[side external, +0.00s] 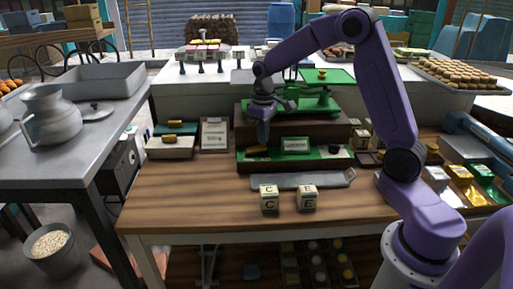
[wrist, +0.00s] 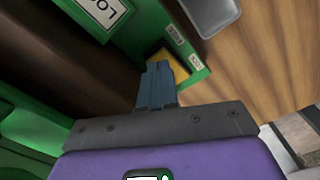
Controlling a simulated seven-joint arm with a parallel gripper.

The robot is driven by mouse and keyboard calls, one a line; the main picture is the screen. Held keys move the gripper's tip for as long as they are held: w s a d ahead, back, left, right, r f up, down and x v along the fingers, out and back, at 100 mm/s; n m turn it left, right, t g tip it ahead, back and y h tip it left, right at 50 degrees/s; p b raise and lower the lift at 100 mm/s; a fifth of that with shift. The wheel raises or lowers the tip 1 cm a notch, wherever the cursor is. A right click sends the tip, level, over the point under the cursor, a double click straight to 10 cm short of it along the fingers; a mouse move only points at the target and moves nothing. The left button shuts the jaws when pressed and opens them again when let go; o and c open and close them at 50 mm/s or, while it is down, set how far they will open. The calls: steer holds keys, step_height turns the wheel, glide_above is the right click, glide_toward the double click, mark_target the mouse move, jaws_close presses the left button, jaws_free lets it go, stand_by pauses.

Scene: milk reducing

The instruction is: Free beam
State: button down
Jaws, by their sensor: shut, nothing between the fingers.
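A green balance scale (side external: 318,103) stands on a dark wooden stepped base (side external: 245,133) at the back of the table. Its upper parts are partly behind my arm. A green panel (side external: 327,153) on the base's front carries a white-lettered plate (side external: 295,145), a dark round piece (side external: 335,149) at right and a yellow piece (side external: 256,150) at left. My gripper (side external: 263,140) points down just above the yellow piece. In the wrist view, my shut fingers (wrist: 158,70) overlap the yellow piece (wrist: 162,58); I cannot tell whether they touch it. Nothing shows between them.
A grey metal tray (side external: 300,180) lies before the base, with two lettered block stacks (side external: 268,198) (side external: 307,197) in front. A clipboard (side external: 214,134) and a small box (side external: 170,147) stand left. Foil-coloured blocks (side external: 475,195) lie right. The table's front left is clear.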

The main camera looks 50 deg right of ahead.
mark_target(263, 146)
steer(key=shift+f, duration=1)
stand_by(0.6)
steer(key=shift+r, duration=3.55)
